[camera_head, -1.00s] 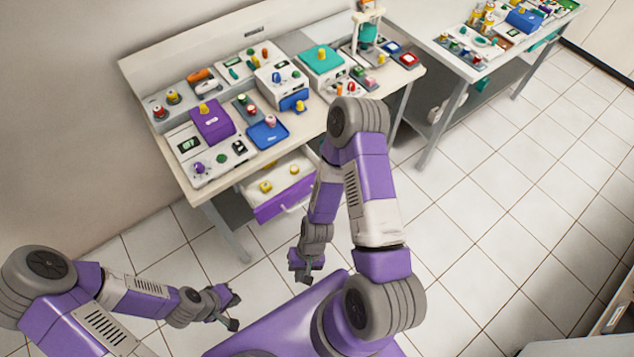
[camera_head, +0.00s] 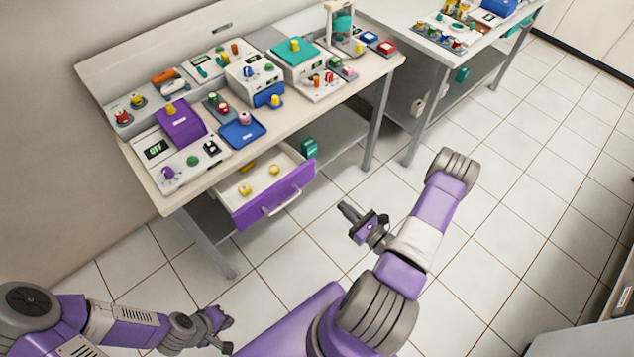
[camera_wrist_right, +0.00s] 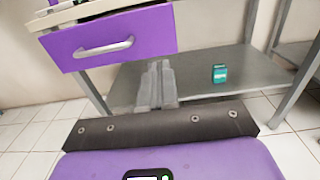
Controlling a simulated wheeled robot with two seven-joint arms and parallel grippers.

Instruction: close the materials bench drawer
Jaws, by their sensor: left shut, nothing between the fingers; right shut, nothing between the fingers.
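The materials bench drawer (camera_head: 277,199) has a purple front with a pale bar handle and stands pulled out below the benchtop, with several yellow-topped items inside. In the right wrist view its purple front (camera_wrist_right: 112,40) shows at the upper left. My right gripper (camera_head: 345,207) is shut and empty, to the right of the drawer front and apart from it. In the right wrist view the closed fingers (camera_wrist_right: 156,82) point toward the space below and right of the drawer. My left gripper (camera_head: 227,335) is shut and empty, low at the left, away from the drawer.
The bench (camera_head: 160,202) carries several devices and trays. A teal box (camera_head: 308,148) stands on the lower shelf (camera_head: 345,155) right of the drawer. A bench leg (camera_head: 203,243) stands left of the drawer. Tiled floor is clear in front.

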